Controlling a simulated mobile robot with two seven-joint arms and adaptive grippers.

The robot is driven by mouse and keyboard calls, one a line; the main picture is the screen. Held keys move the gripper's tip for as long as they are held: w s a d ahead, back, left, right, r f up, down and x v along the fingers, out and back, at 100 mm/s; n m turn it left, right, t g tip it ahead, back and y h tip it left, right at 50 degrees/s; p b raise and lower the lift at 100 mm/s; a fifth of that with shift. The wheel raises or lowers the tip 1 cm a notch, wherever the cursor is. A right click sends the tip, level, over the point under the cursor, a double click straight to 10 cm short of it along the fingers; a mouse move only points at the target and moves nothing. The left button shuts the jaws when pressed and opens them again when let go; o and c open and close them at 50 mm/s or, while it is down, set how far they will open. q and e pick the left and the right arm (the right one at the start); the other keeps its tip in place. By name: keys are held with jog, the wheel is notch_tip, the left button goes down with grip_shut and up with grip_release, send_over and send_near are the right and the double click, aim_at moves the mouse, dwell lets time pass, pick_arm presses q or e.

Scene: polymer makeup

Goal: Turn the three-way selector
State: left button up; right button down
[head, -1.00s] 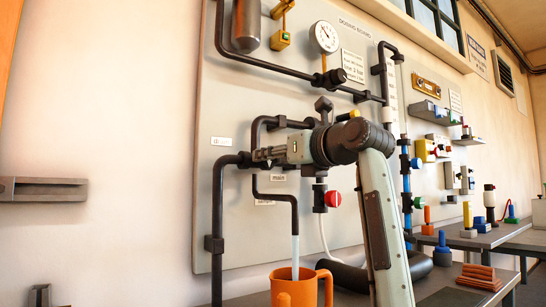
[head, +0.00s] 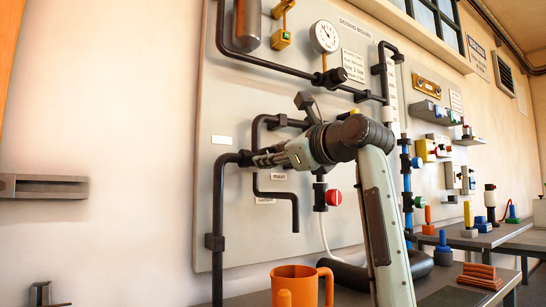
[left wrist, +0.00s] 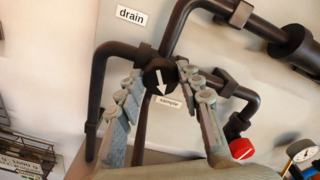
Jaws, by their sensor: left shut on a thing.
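The three-way selector (left wrist: 157,76) is a dark round knob where black pipes meet, with a white arrow on its face. In the left wrist view the arrow points down, toward the "sample" label (left wrist: 169,102); the "drain" label (left wrist: 131,15) is at the upper left. My left gripper (head: 257,160) reaches it from the right in the head view and hides most of it. In the wrist view the fingers (left wrist: 163,73) are shut on the selector, one on each side. My right gripper is out of view.
A black spout (head: 295,215) hangs above an orange mug (head: 305,286) on the bench, with no stream showing. A red knob (head: 334,198) is below my wrist. A pressure gauge (head: 324,37) and pipes are on the board (head: 235,120).

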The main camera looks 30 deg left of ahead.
pick_arm(q)
jog(key=n, duration=0.3)
jog(key=shift+f, duration=0.1)
jog(key=n+b, duration=0.1)
jog(key=n, duration=0.2)
jog(key=shift+s+f+n+b, duration=0.1)
jog(key=shift+n+b, duration=0.25)
jog(key=shift+n, duration=2.45)
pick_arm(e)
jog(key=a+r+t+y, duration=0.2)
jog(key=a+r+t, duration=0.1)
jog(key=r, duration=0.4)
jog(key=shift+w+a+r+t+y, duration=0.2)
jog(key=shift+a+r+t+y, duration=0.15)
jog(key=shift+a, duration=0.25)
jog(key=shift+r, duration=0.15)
pick_arm(q)
jog(key=o, duration=1.1)
jog(key=shift+o, duration=0.2)
jog(key=v, duration=1.2)
